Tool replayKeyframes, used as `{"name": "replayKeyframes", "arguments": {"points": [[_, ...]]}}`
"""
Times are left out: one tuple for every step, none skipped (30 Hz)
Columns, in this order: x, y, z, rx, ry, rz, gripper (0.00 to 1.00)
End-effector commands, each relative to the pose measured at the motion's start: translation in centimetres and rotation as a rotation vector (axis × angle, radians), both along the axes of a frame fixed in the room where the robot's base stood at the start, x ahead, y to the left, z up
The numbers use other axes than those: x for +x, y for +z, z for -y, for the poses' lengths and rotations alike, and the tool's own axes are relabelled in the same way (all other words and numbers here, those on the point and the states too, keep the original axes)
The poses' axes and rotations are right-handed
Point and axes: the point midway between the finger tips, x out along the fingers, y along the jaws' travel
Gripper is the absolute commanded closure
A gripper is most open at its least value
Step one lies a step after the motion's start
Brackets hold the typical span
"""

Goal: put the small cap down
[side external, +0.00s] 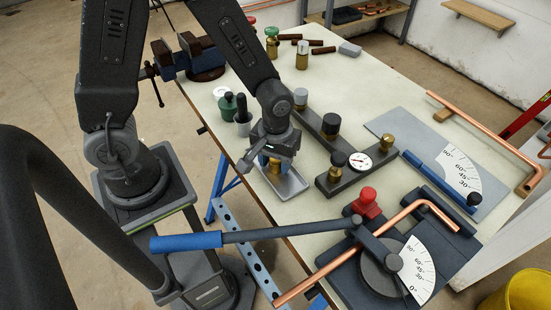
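My gripper (270,158) points down over the small grey tray (293,186) near the left edge of the table. A small brass-coloured piece (274,166), which may be the small cap, shows at the fingertips, just above or in the tray. The fingers hide most of it. I cannot tell whether they are closed on it or whether it touches the tray floor.
A dark manifold with a pressure gauge (360,162) and capped valves stands right of the tray. A pipe bender with a long blue handle (186,242) lies in front.

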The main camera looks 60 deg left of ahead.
Motion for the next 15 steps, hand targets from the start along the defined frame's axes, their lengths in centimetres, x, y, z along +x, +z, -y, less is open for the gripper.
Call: {"name": "replayKeyframes", "arguments": {"points": [[0.0, 0.0, 0.0, 0.0, 0.0, 0.0, 0.56], [0.0, 0.0, 0.0, 0.0, 0.0, 0.0, 0.56], [0.0, 0.0, 0.0, 0.0, 0.0, 0.0, 0.56], [0.0, 0.0, 0.0, 0.0, 0.0, 0.0, 0.56], [0.0, 0.0, 0.0, 0.0, 0.0, 0.0, 0.56], [0.0, 0.1, 0.0, 0.0, 0.0, 0.0, 0.56], [0.0, 0.2, 0.0, 0.0, 0.0, 0.001, 0.56], [0.0, 0.4, 0.0, 0.0, 0.0, 0.001, 0.56], [0.0, 0.7, 0.0, 0.0, 0.0, 0.001, 0.56], [0.1, 1.0, 0.0, -0.001, 0.0, 0.003, 0.56], [0.1, 1.4, 0.0, 0.0, 0.0, 0.005, 0.56], [0.1, 2.0, 0.0, -0.001, 0.0, 0.006, 0.56], [0.1, 2.5, 0.0, -0.001, 0.0, 0.006, 0.56], [0.1, 3.1, 0.0, -0.002, 0.0, 0.007, 0.56], [0.2, 3.9, 0.0, -0.002, 0.0, 0.008, 0.56]]}}
